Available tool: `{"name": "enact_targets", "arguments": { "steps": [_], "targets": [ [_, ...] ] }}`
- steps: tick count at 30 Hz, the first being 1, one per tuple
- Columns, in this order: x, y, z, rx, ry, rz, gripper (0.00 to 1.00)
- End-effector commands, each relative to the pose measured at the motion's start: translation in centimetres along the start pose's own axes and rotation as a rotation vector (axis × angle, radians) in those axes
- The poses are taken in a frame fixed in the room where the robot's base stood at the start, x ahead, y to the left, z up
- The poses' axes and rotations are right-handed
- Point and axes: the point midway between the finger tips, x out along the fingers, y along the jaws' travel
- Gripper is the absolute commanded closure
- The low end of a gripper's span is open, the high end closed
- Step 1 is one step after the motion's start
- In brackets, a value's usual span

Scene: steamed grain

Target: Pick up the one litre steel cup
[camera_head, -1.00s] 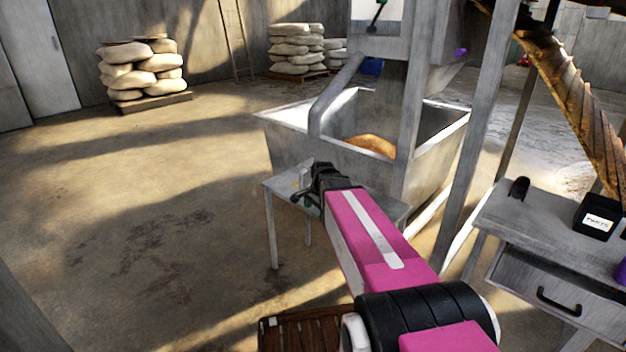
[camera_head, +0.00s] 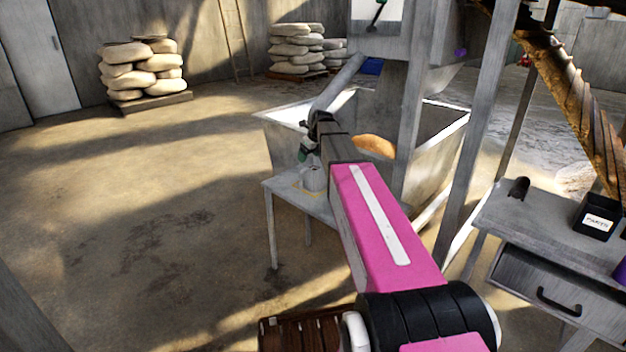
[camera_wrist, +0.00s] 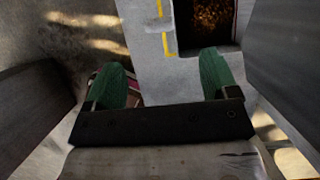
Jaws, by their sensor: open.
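A small pale grey steel cup (camera_head: 313,179) stands on the small table (camera_head: 330,207), inside a yellow outline on its top, in the head view. My gripper (camera_head: 306,154) is above the cup and slightly to its left, apart from it. In the wrist view my gripper (camera_wrist: 162,78) has its two green fingers spread wide with nothing between them. A dark, square-edged shape with golden-brown inside (camera_wrist: 207,18) shows beyond the fingers, beside a yellow stripe. I cannot tell whether it is the cup.
The large hopper (camera_head: 440,145) with a brown heap inside stands just behind the small table. Grey posts rise close to my arm's right. A bench (camera_head: 540,222) with a black box (camera_head: 596,218) is at the right. The floor at the left is clear.

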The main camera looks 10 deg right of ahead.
Motion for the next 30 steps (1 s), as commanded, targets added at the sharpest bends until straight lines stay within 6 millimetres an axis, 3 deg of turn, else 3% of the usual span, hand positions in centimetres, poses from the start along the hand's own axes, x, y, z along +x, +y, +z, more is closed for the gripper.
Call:
{"name": "enact_targets", "arguments": {
  "steps": [9, 17, 25, 30],
  "targets": [
    [5.0, 0.0, 0.1, -0.003, 0.002, 0.001, 0.2],
    [6.7, 0.0, 0.1, -0.004, 0.001, 0.0, 0.2],
    [10.3, 0.1, 0.4, -0.004, 0.002, 0.001, 0.2],
    [11.3, 0.1, 0.3, -0.004, 0.001, 0.0, 0.2]
  ]
}}
